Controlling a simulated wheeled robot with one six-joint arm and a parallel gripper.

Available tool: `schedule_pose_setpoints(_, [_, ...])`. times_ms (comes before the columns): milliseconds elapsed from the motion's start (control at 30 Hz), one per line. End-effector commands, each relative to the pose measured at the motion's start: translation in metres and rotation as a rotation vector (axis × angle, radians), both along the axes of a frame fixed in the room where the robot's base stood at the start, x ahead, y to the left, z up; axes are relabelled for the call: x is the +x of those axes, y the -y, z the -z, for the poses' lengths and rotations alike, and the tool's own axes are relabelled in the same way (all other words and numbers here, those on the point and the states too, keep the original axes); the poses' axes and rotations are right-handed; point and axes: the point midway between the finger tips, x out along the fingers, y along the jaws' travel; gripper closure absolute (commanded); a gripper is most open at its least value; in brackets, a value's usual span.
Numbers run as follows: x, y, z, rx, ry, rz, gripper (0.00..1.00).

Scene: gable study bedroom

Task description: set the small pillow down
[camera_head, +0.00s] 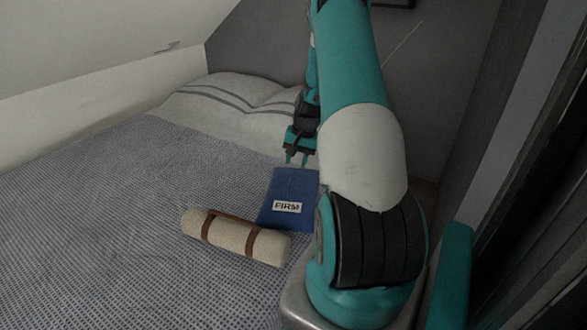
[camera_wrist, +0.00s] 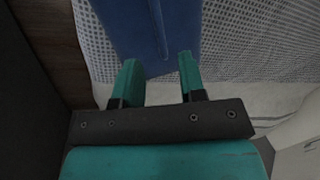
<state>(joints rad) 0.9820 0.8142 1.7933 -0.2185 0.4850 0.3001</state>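The small pillow appears to be the flat blue piece (camera_head: 287,188) with a white "FIRM" label. It lies on the bed, partly hidden by my arm. In the wrist view the blue piece (camera_wrist: 140,30) fills the top middle, with a seam or crease down it. My gripper (camera_head: 297,161) is just beyond its far edge in the head view. In the wrist view my gripper (camera_wrist: 158,62) has its two fingers spread apart, overlapping the near edge of the blue piece. Nothing is clamped between them. I cannot tell whether the fingertips touch it.
A beige roll with brown straps (camera_head: 235,234) lies on the patterned bedcover (camera_head: 110,215), close in front of the blue piece. A white striped pillow (camera_head: 235,98) is at the bed's head. The bedcover's left side is clear. The sloped ceiling and dark wall close in behind.

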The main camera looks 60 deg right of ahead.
Motion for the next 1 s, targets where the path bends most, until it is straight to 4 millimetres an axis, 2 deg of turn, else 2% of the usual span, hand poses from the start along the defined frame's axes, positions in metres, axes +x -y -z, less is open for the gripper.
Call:
schedule_pose_setpoints(33, [-0.002,0.001,-0.012,-0.001,0.002,0.0,0.63])
schedule_pose_setpoints(200, [-0.005,0.002,-0.03,0.0,0.0,0.0,0.63])
schedule_pose_setpoints(433, [-0.006,0.001,-0.035,0.0,0.0,-0.004,0.63])
schedule_pose_setpoints(500, [0.002,-0.008,-0.041,-0.002,0.005,-0.032,0.63])
schedule_pose_setpoints(567, [0.015,-0.026,-0.053,-0.004,0.012,-0.089,0.63])
schedule_pose_setpoints(667, [0.047,-0.086,-0.087,-0.01,0.04,-0.26,0.63])
schedule_pose_setpoints(767, [0.069,-0.178,-0.13,-0.012,0.075,-0.507,0.63])
schedule_pose_setpoints(800, [0.071,-0.218,-0.147,-0.012,0.091,-0.615,0.63])
schedule_pose_setpoints(867, [0.064,-0.278,-0.169,-0.009,0.114,-0.781,0.63])
schedule_pose_setpoints(900, [0.054,-0.318,-0.183,-0.005,0.13,-0.896,0.63])
schedule_pose_setpoints(967, [0.03,-0.374,-0.201,0.0,0.156,-1.069,0.63])
schedule_pose_setpoints(1000, [0.009,-0.406,-0.21,0.004,0.173,-1.183,0.63])
